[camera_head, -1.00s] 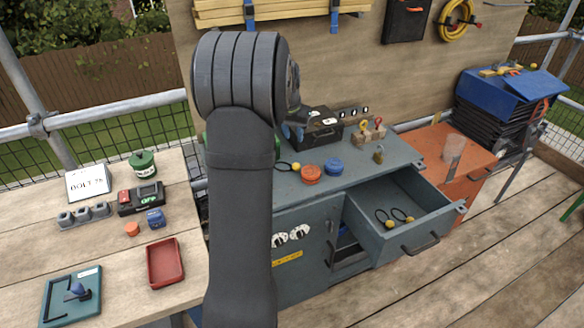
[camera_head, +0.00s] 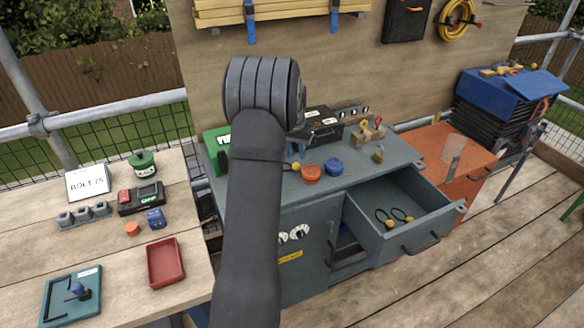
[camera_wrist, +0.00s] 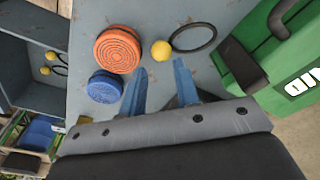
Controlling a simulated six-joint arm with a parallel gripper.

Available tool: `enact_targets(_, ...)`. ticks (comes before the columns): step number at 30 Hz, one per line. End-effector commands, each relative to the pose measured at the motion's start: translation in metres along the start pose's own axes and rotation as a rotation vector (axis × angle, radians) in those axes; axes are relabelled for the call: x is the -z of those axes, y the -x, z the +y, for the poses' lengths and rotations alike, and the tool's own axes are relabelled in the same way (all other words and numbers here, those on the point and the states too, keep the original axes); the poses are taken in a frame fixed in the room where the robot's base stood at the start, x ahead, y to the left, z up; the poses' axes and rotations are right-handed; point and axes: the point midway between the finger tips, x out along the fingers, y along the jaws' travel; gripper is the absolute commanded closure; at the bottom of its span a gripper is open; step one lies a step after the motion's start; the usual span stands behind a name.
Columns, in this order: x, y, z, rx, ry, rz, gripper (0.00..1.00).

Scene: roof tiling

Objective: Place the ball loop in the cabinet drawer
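A ball loop, a yellow ball (camera_head: 296,166) on a black ring, lies on the grey cabinet top. The arm hides its ring in the head view. In the wrist view its ball (camera_wrist: 161,50) and ring (camera_wrist: 193,38) show whole. My gripper (camera_wrist: 160,68) has two blue fingers, spread apart and empty, with their tips just short of the ball in the picture. The drawer also shows at the left of the wrist view (camera_wrist: 22,50).
An orange disc (camera_head: 311,173) and a blue disc (camera_head: 333,166) sit beside the ball loop. A green case (camera_wrist: 295,65) stands on the other side. A brass padlock (camera_head: 378,156) and a black box (camera_head: 318,125) are also on the cabinet top. The drawer has free room.

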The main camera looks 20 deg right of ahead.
Motion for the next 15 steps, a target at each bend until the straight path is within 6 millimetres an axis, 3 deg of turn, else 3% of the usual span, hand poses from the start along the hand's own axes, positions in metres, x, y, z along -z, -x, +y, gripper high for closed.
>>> enact_targets(5, 0.001, -0.009, 0.0, 0.0, 0.0, 0.0, 0.71)
enact_targets(15, 0.005, -0.053, -0.002, 0.0, 0.0, 0.0, 0.71)
